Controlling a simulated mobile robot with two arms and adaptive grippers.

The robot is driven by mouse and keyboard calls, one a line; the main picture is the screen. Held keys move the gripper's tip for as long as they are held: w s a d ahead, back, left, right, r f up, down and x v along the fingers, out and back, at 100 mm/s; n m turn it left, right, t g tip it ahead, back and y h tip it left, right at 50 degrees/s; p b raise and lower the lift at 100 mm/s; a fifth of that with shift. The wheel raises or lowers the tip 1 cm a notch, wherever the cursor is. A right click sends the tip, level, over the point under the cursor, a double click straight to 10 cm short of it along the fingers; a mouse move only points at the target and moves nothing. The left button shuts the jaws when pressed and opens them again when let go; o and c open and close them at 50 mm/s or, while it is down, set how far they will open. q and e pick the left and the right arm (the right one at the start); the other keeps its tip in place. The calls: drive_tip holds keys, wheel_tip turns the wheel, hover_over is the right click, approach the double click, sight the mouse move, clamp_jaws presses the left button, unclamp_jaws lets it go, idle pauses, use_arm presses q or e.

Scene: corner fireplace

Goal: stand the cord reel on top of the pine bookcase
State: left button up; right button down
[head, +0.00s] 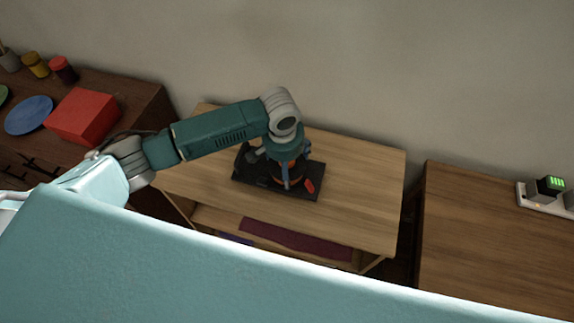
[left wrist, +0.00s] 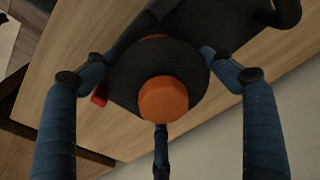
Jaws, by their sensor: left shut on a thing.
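The pine bookcase (head: 360,185) stands in the middle of the head view against the wall. My left gripper (head: 287,181) is low over its top, shut on the cord reel. The reel shows in the left wrist view as a dark round drum with an orange hub (left wrist: 163,98), with my fingers around it. In the head view my gripper and wrist hide most of it. A black flat piece (head: 246,181) with a red part shows beneath the reel; I cannot tell whether it belongs to the reel. My right gripper is not in view.
A dark cabinet at left holds a red box (head: 84,117), a blue plate (head: 29,115) and jars. A brown cabinet (head: 480,235) at right holds a power strip with a plugged-in device (head: 550,185). A maroon flat thing (head: 295,239) lies on the bookcase's lower shelf.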

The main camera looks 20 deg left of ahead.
use_arm(q)
drive_tip(key=shift+f, duration=0.65)
drive_tip(key=o, duration=1.6)
drive_tip(key=shift+f, duration=0.1)
drive_tip(key=shift+c, duration=0.2)
drive_tip(key=r, duration=0.4)
drive_tip(key=s+r, duration=0.1)
drive_tip(key=r, duration=0.3)
drive_tip(key=r+b, duration=0.1)
drive_tip(key=r, duration=0.3)
drive_tip(key=shift+s+a, duration=0.2)
